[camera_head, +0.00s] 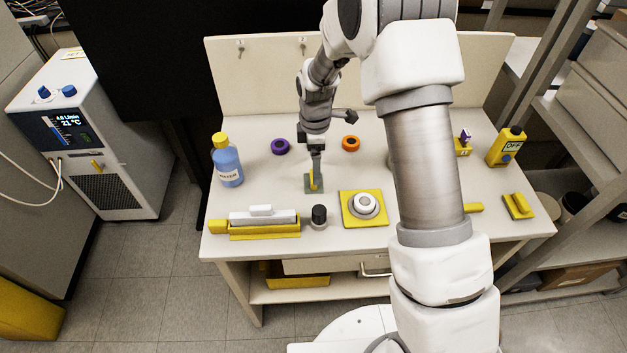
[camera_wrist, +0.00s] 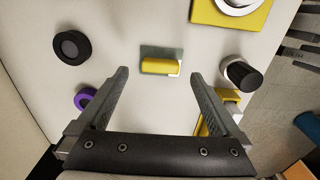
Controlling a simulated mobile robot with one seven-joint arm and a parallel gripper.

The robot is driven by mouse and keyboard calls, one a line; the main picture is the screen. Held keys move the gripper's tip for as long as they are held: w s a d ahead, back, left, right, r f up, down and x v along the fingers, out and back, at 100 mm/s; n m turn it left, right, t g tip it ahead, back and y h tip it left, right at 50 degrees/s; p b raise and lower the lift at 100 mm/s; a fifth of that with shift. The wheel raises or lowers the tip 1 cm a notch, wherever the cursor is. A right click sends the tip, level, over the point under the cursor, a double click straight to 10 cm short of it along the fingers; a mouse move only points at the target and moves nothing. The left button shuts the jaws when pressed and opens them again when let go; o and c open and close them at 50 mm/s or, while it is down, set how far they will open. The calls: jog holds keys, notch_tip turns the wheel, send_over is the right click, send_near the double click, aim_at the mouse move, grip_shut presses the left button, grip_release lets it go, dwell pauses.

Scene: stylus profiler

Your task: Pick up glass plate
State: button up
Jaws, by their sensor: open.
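The glass plate (camera_head: 307,188) is a small grey-green square with a yellow bar-shaped grip on top. It lies flat on the table near its middle. In the wrist view the plate (camera_wrist: 147,52) lies beyond my fingertips, with its yellow grip (camera_wrist: 160,67) roughly centred between them. My gripper (camera_head: 316,168) points down over the plate and partly hides it in the head view. In the wrist view my gripper (camera_wrist: 157,76) is open, with nothing between its fingers. Whether the fingers reach down to the grip's height is hard to tell.
A yellow base with a white round piece (camera_head: 364,206) and a black knob (camera_head: 319,214) stand nearer the front edge. A yellow-and-white block (camera_head: 264,226) is at front left. A blue bottle (camera_head: 227,163), a purple ring (camera_head: 280,146) and an orange ring (camera_head: 351,143) stand around.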

jog(key=f, duration=0.5)
jog(key=shift+a, duration=0.2)
jog(key=shift+c, duration=0.3)
jog(key=c, duration=1.1)
jog(key=shift+o, duration=0.2)
jog(key=shift+r, duration=0.1)
notch_tip(320, 180, up, 4)
jog(key=shift+r, duration=0.15)
jog(key=s+d+r, duration=0.1)
jog(key=d+r, duration=0.5)
jog(key=d, duration=0.5)
jog(key=shift+s+d+r, duration=0.25)
jog(key=shift+s+d, duration=0.05)
jog(key=shift+s, duration=0.05)
